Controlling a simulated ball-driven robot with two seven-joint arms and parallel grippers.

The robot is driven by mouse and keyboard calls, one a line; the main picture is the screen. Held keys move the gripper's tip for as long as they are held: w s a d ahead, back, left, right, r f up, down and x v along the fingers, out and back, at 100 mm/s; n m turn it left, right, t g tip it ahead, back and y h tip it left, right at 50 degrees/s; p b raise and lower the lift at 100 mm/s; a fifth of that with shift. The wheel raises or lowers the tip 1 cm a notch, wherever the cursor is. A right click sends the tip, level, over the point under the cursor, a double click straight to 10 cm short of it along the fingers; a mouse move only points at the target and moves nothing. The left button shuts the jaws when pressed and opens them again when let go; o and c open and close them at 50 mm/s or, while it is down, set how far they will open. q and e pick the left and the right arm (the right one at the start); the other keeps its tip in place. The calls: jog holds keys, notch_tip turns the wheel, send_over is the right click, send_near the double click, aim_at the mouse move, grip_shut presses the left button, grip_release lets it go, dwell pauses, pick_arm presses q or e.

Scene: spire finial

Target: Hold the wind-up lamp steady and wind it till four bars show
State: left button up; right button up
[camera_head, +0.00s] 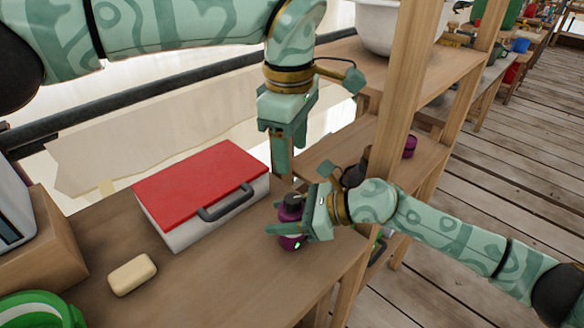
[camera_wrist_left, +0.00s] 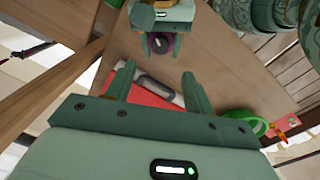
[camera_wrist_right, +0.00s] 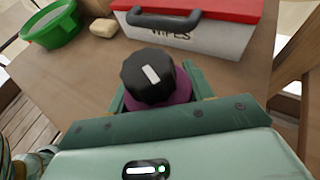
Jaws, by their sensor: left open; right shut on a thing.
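The wind-up lamp is a squat purple body (camera_head: 289,242) with a black knob (camera_head: 291,206) on top, upright near the front edge of the wooden counter. My right gripper (camera_head: 298,226) is shut around the purple body from the right. In the right wrist view the black knob (camera_wrist_right: 147,77) bears a white mark and stands clear above the fingers. My left gripper (camera_head: 285,158) points down, open and empty, above and behind the lamp. The left wrist view shows the lamp (camera_wrist_left: 160,43) beyond its fingertips.
A white wipes box with a red lid (camera_head: 195,180) and grey handle stands left of the lamp. A cream soap bar (camera_head: 132,274) and green tub (camera_head: 40,312) lie further left. A wooden post (camera_head: 397,100) and shelves rise at right. The counter's front middle is clear.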

aim_at(293, 198)
pick_arm(q)
jog(key=shift+r, duration=0.5)
jog(key=f+n, duration=0.1)
jog(key=f, duration=0.3)
jog(key=f+n, duration=0.2)
jog(key=f, duration=0.2)
jog(key=f+n, duration=0.2)
jog(key=f, duration=0.2)
jog(key=shift+w+d, duration=0.15)
jog(key=shift+w, duration=0.1)
jog(key=c, duration=1)
